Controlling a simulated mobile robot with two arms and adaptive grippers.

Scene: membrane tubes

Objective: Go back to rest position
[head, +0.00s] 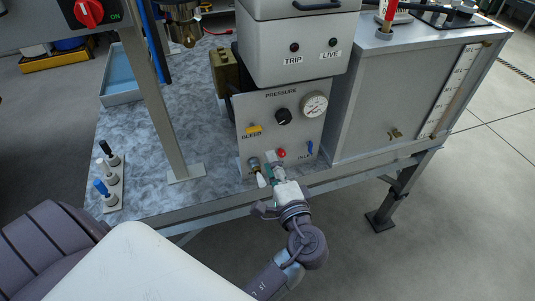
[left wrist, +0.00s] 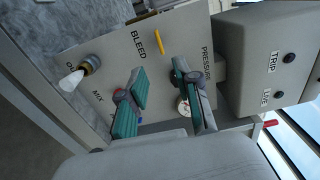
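My left gripper (head: 280,174) is in front of the lower edge of the grey pressure panel (head: 263,112). In the left wrist view its two teal-padded fingers (left wrist: 162,88) are apart, with nothing visible held between them. A brass fitting with a white tip (head: 260,178) sticks out of the panel just left of the gripper; it also shows in the left wrist view (left wrist: 76,78). A red knob (head: 281,153) and a blue lever (head: 310,148) sit above the gripper. My right gripper is not in view.
A rack (head: 113,187) with several capped pieces stands on the bench at left. A metal post (head: 160,120) rises between rack and panel. A blue tray (head: 120,75) lies behind. A large grey tank (head: 385,95) stands at right. The floor (head: 460,220) at lower right is clear.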

